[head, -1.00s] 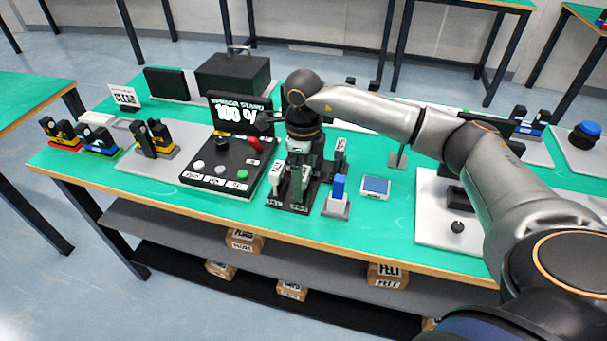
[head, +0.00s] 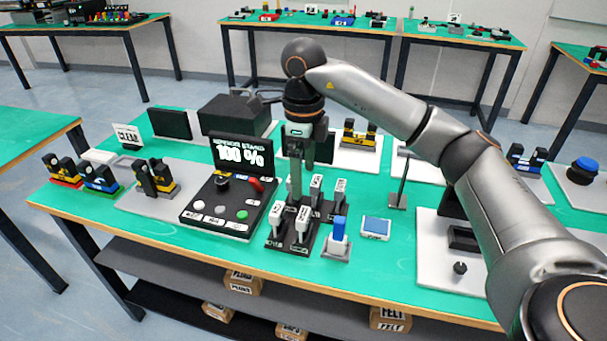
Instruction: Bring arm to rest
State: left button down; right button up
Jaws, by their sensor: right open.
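My right arm reaches in from the right in the head view, bent at the wrist above the green table (head: 165,225). My right gripper (head: 296,190) points down over a black rack (head: 275,238) that holds several small upright white-topped pieces. The gripper's jaws are open and I see nothing held between them. One finger hides part of the rack. My left gripper is not in view.
A console with a "100 %" screen (head: 243,153) stands left of the gripper. A blue-topped post (head: 338,230) and a blue pad (head: 376,226) sit to its right. Bare green table lies at the front left.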

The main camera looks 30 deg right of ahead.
jog(key=shift+a+f, duration=0.1)
jog(key=s+a+f+g+y+p, duration=0.1)
jog(key=s+a+f+y, duration=0.15)
jog(key=a, duration=0.45)
jog(key=s+a+f+y, duration=0.1)
jog(key=a+y, duration=0.3)
jog(key=a, duration=0.2)
jog(key=s+a+f+g+y+p, duration=0.1)
jog(key=a+f+y, duration=0.15)
jog(key=a, duration=0.45)
jog(key=s+a+r+m+t+y+p, duration=0.1)
jog(key=s+a+r+m+t+y, duration=0.15)
jog(key=a+r+m+y, duration=0.55)
jog(key=w+d+f+m+t+h+p, duration=0.15)
jog(key=d+f+m+t+h, duration=0.25)
jog(key=f+m+t, duration=0.55)
jog(key=w+d+f+m+t+h+p, duration=0.15)
jog(key=d+m+t+h, duration=0.35)
jog(key=m, duration=1)
jog(key=s+d+f+m+g+h, duration=0.3)
jog(key=s+f+m, duration=0.2)
jog(key=s+f, duration=0.2)
jog(key=s+d+f+m+g+h, duration=0.2)
jog(key=s+f, duration=0.6)
jog(key=f, duration=0.4)
jog(key=d+m, duration=0.1)
jog(key=m, duration=0.1)
jog(key=shift+s+d+m+g+h+p, duration=0.2)
jog(key=shift+s+m+g+h+p, duration=0.1)
jog(key=shift+m+g+h+p, duration=0.1)
